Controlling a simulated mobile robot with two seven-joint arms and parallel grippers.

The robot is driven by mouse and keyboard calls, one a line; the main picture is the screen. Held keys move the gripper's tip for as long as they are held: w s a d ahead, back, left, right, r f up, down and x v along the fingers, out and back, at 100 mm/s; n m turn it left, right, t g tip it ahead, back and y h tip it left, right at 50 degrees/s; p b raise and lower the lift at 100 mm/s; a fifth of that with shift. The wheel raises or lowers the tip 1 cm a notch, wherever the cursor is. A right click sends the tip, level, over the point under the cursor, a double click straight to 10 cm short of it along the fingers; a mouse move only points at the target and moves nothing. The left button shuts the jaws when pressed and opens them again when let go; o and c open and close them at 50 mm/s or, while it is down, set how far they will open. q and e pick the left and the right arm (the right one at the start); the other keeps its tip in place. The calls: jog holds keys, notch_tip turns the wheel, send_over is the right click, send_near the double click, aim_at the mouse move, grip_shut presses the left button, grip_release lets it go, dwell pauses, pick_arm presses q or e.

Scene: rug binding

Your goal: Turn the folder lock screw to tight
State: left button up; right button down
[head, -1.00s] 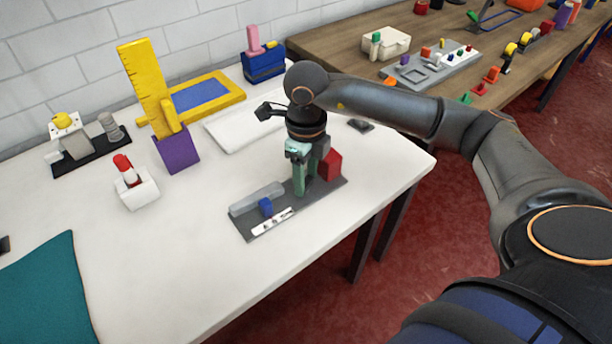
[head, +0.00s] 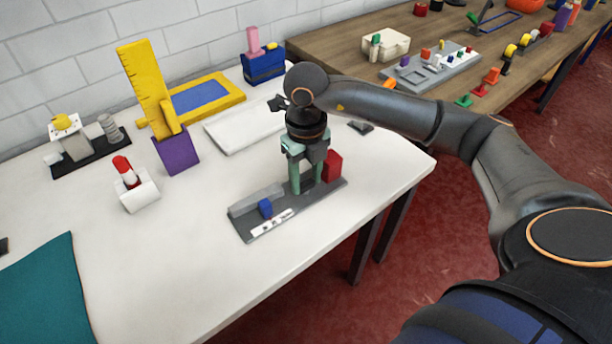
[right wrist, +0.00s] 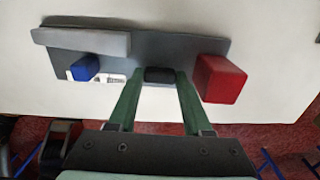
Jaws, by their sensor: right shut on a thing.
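The folder is a dark grey base plate (head: 245,232) on the white table, with a light grey bar, a small blue block (head: 265,208), a white marked strip (head: 272,222) and a red block (head: 333,166). In the right wrist view, the dark lock screw (right wrist: 160,75) sits on the plate between the blue block (right wrist: 85,68) and the red block (right wrist: 221,79). My right gripper (head: 307,188) points down, its green fingers shut on the screw from both sides. My left gripper is not in view.
A purple holder (head: 176,152) with yellow rulers, a white stand (head: 137,194) with a red-tipped piece and a white board (head: 240,135) stand left and behind. A teal mat (head: 45,290) lies at front left. The table's front is clear.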

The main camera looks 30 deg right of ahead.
aim_at(306, 182)
jog(key=shift+c, duration=1.6)
grip_release()
notch_tip(306, 182, up, 12)
jog(key=p, duration=0.1)
jog(key=shift+r, duration=0.25)
